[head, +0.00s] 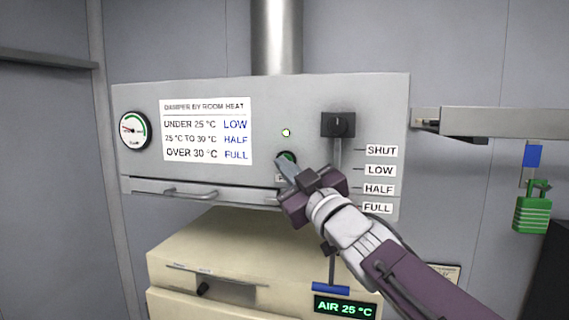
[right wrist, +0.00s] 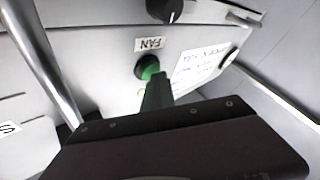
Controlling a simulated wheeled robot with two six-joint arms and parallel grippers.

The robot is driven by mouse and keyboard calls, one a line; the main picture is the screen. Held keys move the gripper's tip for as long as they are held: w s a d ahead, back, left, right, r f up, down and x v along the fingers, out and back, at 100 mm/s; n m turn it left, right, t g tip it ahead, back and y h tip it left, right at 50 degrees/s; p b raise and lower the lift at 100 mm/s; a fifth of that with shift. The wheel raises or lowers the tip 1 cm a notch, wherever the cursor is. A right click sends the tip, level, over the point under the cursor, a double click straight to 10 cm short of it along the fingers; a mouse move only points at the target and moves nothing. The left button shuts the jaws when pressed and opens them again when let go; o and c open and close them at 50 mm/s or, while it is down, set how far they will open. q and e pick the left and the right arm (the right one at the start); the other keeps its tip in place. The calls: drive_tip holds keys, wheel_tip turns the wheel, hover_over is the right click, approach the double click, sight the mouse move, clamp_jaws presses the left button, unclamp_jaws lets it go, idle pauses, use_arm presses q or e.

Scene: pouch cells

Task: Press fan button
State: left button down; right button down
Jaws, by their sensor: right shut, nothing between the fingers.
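The fan button (head: 289,156) is a green round button in a dark ring on the grey hood panel (head: 218,178). In the right wrist view the green button (right wrist: 147,67) sits beside an upside-down FAN label (right wrist: 150,44). My right gripper (head: 282,164) is shut and empty, its tips at the button and partly covering it. In the right wrist view the closed fingers (right wrist: 157,83) overlap the button's lower edge; I cannot tell whether they touch or press it. A small lamp (head: 286,132) above the button glows green. My left gripper is not in view.
A black damper knob (head: 338,124) on a vertical rod stands right of the button, beside the SHUT, LOW, HALF and FULL labels. A drawer-like handle (head: 190,194) projects at lower left. A beige cabinet (head: 225,245) stands below. A green padlock (head: 532,213) hangs at right.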

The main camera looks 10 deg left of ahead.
drive_tip(key=shift+s+b, duration=0.35)
drive_tip(key=shift+s, duration=0.15)
drive_tip(key=s+b, duration=0.5)
drive_tip(key=s, duration=0.1)
drive_tip(key=shift+a, duration=0.15)
